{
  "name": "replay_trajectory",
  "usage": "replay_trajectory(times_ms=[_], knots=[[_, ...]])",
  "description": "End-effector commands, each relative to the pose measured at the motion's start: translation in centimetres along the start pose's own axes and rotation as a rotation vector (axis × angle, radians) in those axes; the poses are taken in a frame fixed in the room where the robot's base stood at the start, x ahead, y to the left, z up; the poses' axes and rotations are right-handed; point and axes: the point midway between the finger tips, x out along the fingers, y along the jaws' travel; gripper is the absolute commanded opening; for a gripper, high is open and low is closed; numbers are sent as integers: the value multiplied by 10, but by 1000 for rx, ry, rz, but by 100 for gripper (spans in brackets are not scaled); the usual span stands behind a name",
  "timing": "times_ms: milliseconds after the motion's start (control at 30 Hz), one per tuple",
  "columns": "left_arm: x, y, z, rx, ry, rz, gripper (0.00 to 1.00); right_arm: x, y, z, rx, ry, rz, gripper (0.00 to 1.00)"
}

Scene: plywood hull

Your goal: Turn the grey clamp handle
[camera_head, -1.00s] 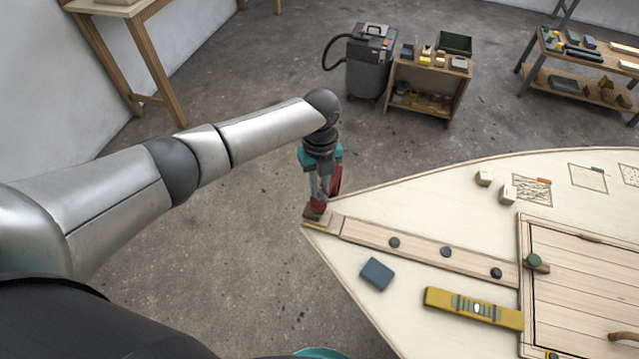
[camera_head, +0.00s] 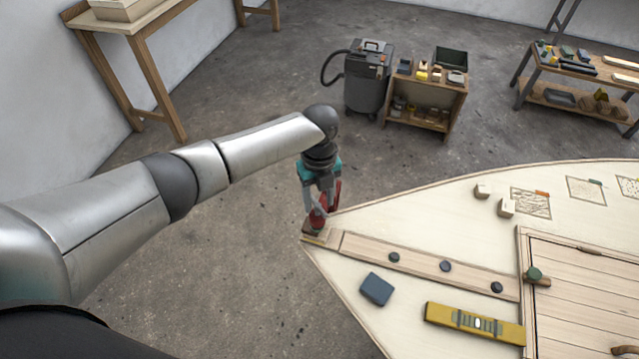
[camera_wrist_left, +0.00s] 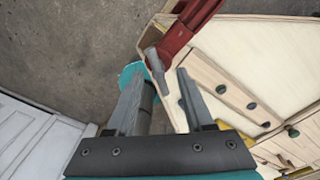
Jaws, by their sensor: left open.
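A red clamp (camera_head: 318,219) sits at the pointed tip of the pale plywood hull (camera_head: 350,280). In the left wrist view its red bar (camera_wrist_left: 186,32) comes in from the top, and its short grey handle (camera_wrist_left: 157,70) lies between my fingertips. My left gripper (camera_head: 319,205) points down over the clamp in the head view and hides part of it. In the left wrist view the left gripper (camera_wrist_left: 160,76) is open, its fingers on either side of the grey handle. I cannot tell whether either finger touches it. My right gripper is not in view.
On the hull lie a blue block (camera_head: 376,289), a yellow level (camera_head: 474,323), a wooden strip with dark knobs (camera_head: 420,264) and small wood blocks (camera_head: 506,207). A hatch (camera_head: 580,290) is at the right. A grey vacuum (camera_head: 368,80) and shelves (camera_head: 427,105) stand behind on open floor.

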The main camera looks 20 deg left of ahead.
Motion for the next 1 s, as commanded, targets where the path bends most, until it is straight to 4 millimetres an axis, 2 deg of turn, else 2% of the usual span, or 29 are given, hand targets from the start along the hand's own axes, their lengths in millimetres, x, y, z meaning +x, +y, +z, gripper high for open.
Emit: replay_trajectory(times_ms=[167, 400, 600, 800, 1000], knots=[[-25, 0, 1, 1, -2, -3, 53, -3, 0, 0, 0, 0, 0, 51], [-84, -1, 2, 1, -5, -6, 53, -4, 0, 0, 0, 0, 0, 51], [-125, -1, 1, 0, -3, -5, 53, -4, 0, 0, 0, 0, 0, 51], [-146, 0, 1, 0, -1, -4, 53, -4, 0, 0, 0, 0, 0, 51], [-151, 0, 0, 0, -1, -2, 53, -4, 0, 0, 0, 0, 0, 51]])
